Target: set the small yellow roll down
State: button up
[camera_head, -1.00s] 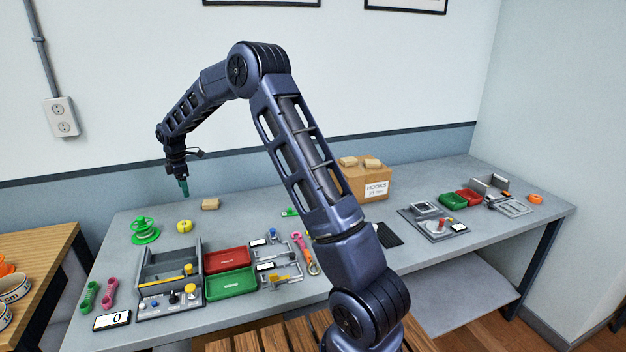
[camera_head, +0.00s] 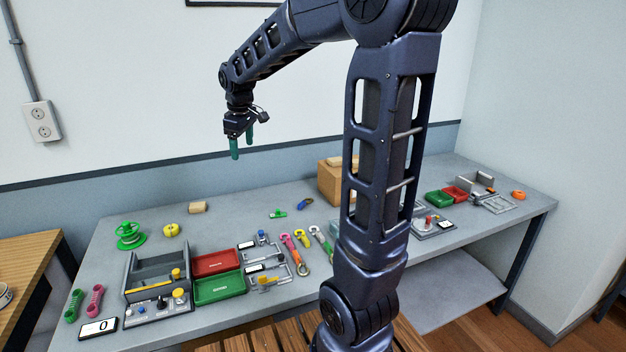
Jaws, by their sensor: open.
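The small yellow roll (camera_head: 171,230) lies on the grey table (camera_head: 225,221) near its back left. It is between a green spool (camera_head: 129,235) and a small tan block (camera_head: 197,208), apart from both. My gripper (camera_head: 241,148) is open and empty, with its two green fingertips pointing down. It hangs in the air well above the table, to the right of the roll and higher in the picture.
A grey tray unit (camera_head: 158,279) with knobs stands in front of the roll. Beside it lie a red tray (camera_head: 216,263) and a green tray (camera_head: 219,287). A cardboard box (camera_head: 331,182) stands at the back, partly hidden by my arm. The back strip of table is mostly clear.

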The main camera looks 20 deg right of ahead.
jog(key=s+d+f+m+t, duration=0.1)
jog(key=s+d+m, duration=0.4)
jog(key=s, duration=0.7)
jog(key=s+d+f+m+t, duration=0.1)
jog(key=s+d+m, duration=0.4)
jog(key=s, duration=0.8)
jog(key=d, duration=0.2)
jog(key=shift+d+f, duration=0.3)
jog(key=shift+f, duration=0.05)
